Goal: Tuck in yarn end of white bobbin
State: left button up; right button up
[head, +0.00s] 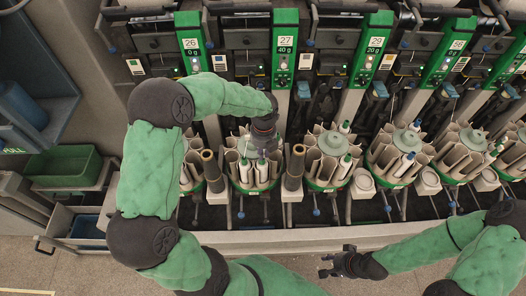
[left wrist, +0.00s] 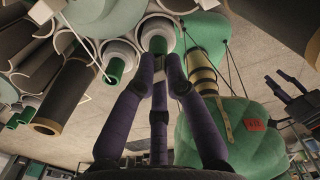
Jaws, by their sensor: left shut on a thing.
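My left gripper (head: 262,150) is over the round bobbin magazine (head: 250,190) of the unit marked 27. In the left wrist view its purple fingers (left wrist: 160,65) close around the green tube end of a white bobbin (left wrist: 157,28). In the head view the gripper hides much of this bobbin. Another white bobbin (left wrist: 118,55) with a green tube sits close beside it, with a thin white strand near it. I cannot tell where the held bobbin's yarn end lies. My right gripper (head: 328,265) is open and empty over the floor, in front of the machine.
Dark upright tubes (head: 294,168) stand between the magazines. A green bin (head: 65,165) is at the left. The floor in front of the machine's rail (head: 290,240) is clear.

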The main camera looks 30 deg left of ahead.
dwell(0.4)
pick_arm(q)
jog(key=o, duration=1.2)
jog(key=shift+r+p, duration=3.3)
jog(key=shift+r, duration=0.15)
